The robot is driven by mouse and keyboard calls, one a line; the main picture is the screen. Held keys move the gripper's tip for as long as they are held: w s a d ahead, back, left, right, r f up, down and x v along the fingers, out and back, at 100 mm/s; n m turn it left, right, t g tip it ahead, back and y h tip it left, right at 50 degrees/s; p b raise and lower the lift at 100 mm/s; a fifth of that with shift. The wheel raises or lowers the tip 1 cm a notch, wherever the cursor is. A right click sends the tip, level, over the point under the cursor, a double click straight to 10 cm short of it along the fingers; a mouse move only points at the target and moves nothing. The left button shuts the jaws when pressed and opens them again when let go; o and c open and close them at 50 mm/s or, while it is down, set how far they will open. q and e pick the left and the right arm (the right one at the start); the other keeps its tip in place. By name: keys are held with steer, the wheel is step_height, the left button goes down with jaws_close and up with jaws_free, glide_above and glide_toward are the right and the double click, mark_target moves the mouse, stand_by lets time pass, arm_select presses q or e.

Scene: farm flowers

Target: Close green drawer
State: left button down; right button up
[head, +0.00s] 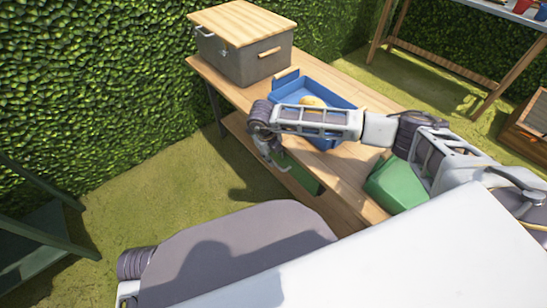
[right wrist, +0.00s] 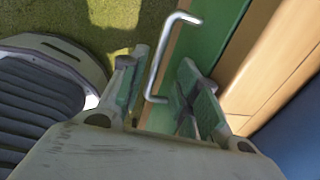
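The green drawer (head: 303,174) sits under the front edge of the wooden workbench (head: 345,196), partly hidden by my right arm. In the right wrist view its green front (right wrist: 208,40) runs along the wood, with a bent silver handle (right wrist: 160,55) standing out from it. My right gripper (head: 272,158) is at the front of the drawer. In the right wrist view the right gripper (right wrist: 157,72) is open, its fingers apart with the handle between them. I cannot tell whether they touch it. How far the drawer stands out is hard to tell. My left gripper is not in view.
A blue tray (head: 345,98) with a yellowish thing in it, a green container (head: 390,190) and a grey box with a wooden lid (head: 240,62) stand on the bench. A hedge (head: 90,80) stands behind. Grass in front of the bench is free.

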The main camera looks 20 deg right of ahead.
step_height(320, 180, up, 9)
steer(key=a, duration=0.1)
steer(key=shift+s+a+r, duration=0.15)
steer(key=shift+s+a, duration=0.1)
steer(key=shift+s, duration=0.05)
stand_by(0.7)
